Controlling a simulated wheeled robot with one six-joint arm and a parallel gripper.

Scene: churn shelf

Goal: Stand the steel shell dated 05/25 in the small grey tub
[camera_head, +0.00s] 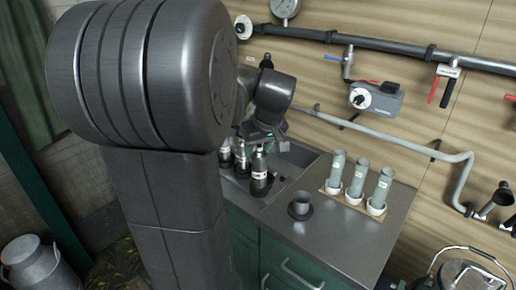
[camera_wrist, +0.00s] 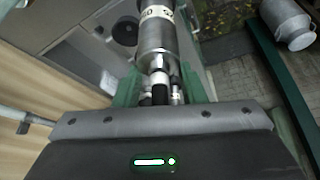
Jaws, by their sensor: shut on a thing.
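My gripper (camera_wrist: 158,88) is shut on the narrow dark end of a steel shell (camera_wrist: 156,35) with a cream date band. The band is cut by the frame edge and its date cannot be read in full. In the head view my gripper (camera_head: 264,132) is partly hidden by my arm, above the left part of the counter. A dark labelled shell (camera_head: 260,178) shows just below it, upright; I cannot tell its clearance from the surface. A small dark grey tub (camera_head: 300,206) stands on the counter to its right, and appears empty.
Two more labelled shells (camera_head: 242,160) stand left of my gripper by the sink. Three grey-green tubes in white cups stand on a board (camera_head: 353,204) at the right. Pipes (camera_head: 400,147) run along the wall behind. The counter's front right (camera_head: 345,240) is clear.

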